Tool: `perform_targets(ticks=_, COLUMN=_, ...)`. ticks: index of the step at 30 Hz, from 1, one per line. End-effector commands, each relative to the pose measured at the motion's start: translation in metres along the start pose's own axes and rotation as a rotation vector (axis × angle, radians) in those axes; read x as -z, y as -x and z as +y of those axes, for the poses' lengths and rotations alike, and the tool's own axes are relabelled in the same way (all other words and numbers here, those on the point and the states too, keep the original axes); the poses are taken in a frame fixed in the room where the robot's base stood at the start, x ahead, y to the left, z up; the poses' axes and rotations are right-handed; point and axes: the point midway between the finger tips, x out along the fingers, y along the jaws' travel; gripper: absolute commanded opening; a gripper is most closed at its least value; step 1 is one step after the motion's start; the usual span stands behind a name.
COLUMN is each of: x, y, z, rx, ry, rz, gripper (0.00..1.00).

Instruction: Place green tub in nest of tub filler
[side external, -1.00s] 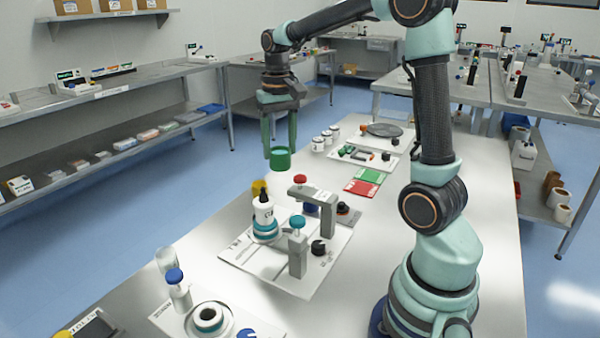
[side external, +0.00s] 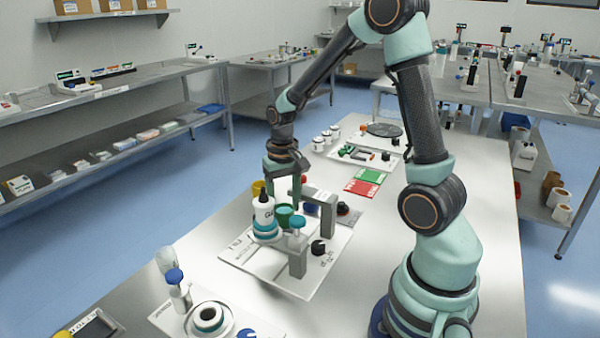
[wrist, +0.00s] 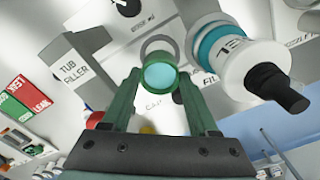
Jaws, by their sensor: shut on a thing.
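The green tub (side external: 284,215) is between the fingers of my gripper (side external: 284,205), which is shut on it. In the wrist view the tub (wrist: 160,75) shows its round end between the green fingertips. The tub filler (side external: 329,215) is a grey gantry on a white base plate; its labelled block (wrist: 74,68) is left of the tub in the wrist view. A grey ring (wrist: 153,42), apparently the nest, shows just beyond the tub there and is partly covered by it. The gap between tub and ring is hard to judge.
A white bottle with a black tip (side external: 263,212) stands close beside the tub, and is large at right in the wrist view. A yellow tub (side external: 258,188) is behind. Red (side external: 361,188) and green mats lie farther back.

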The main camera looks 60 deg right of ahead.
Motion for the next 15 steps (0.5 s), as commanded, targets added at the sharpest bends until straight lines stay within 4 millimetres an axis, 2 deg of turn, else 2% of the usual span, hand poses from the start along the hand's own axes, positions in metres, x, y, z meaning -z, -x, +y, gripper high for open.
perform_targets(ticks=7, x=0.0, y=-0.021, z=0.0, rx=-0.001, ry=0.0, rz=-0.002, gripper=0.11)
perform_targets(ticks=12, x=0.0, y=-0.044, z=0.0, rx=-0.001, ry=0.0, rz=-0.003, gripper=0.11)
perform_targets(ticks=15, x=0.0, y=-0.05, z=0.0, rx=0.0, ry=0.0, rz=0.0, gripper=0.11)
